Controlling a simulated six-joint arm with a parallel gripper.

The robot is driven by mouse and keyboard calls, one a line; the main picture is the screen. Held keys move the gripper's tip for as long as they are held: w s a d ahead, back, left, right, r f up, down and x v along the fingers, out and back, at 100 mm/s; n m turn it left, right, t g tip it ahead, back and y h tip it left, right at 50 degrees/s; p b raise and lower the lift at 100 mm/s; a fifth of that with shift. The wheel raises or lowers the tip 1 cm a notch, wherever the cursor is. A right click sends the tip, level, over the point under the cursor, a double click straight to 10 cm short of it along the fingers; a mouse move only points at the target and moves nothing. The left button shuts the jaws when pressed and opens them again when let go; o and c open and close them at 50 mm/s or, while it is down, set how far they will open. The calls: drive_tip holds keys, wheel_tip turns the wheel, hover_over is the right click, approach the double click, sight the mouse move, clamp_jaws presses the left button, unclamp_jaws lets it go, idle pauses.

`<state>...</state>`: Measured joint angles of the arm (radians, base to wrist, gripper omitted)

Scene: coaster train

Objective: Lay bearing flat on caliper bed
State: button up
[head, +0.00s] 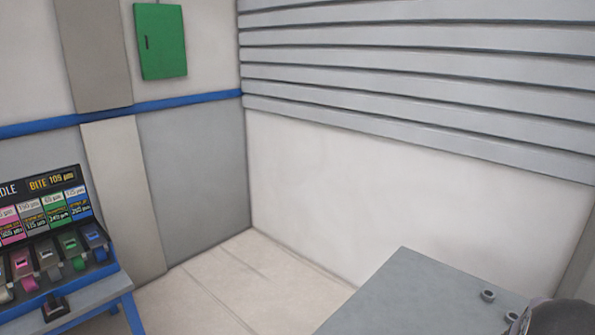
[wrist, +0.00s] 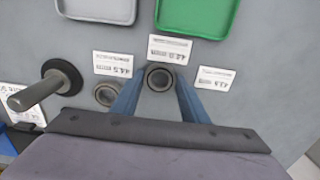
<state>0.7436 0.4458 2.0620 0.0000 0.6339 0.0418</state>
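A dark ring-shaped bearing (wrist: 160,67) lies on the grey table top in the wrist view. A second bearing (wrist: 107,94) lies to its left, close to my left finger. My gripper (wrist: 158,88) points at the table with its two blue fingers apart. The first bearing sits between and slightly beyond the fingertips, with gaps visible on both sides. Two small grey rings also show on the table in the head view, one (head: 488,295) clear and one (head: 511,317) near the bottom right edge. I cannot make out a caliper bed in either view.
A grey tray (wrist: 97,18) and a green tray (wrist: 197,30) lie beyond the bearings, with white labels (wrist: 170,48) nearby. A black disc with a grey rod (wrist: 45,92) is at left.

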drive_tip(key=c, duration=0.4)
drive_tip(key=shift+r, duration=0.15)
drive_tip(key=shift+r+p, duration=2.15)
drive_tip(key=shift+w, duration=0.15)
